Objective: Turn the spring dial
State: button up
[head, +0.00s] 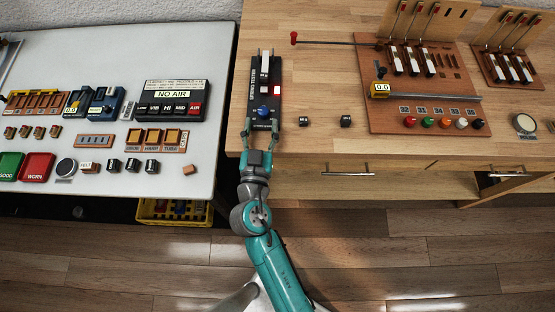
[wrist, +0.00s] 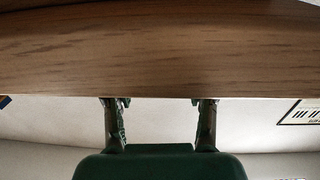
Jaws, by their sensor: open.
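A black tester panel (head: 257,75) lies on the wooden bench in the head view, with a blue round knob (head: 263,112) near its lower end. The knob looks like the spring dial, though its markings are too small to read. My gripper (head: 261,129) is at the panel's near end, fingers apart, just short of the knob. The wrist view shows both fingers of my gripper (wrist: 161,110) spread with nothing between them. The dial is not visible there.
Two small black cubes (head: 304,121) (head: 346,121) stand right of the panel. A wooden board (head: 400,115) with levers and coloured buttons lies farther right. The grey table (head: 215,75) on the left holds several controls. Wood (wrist: 160,55) fills the wrist view's upper half.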

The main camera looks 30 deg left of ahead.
aim_at(264, 115)
jog(key=x, duration=0.5)
jog(key=shift+w+a+r, duration=0.1)
jog(key=shift+w+r, duration=0.05)
jog(key=shift+w, duration=0.05)
jog(key=shift+y, duration=0.3)
jog(key=shift+s+n+g+y, duration=0.1)
jog(key=shift+n+g+y, duration=0.6)
jog(key=shift+n+y, duration=0.3)
jog(key=shift+n+g+y, duration=0.3)
jog(key=shift+g+y, duration=0.1)
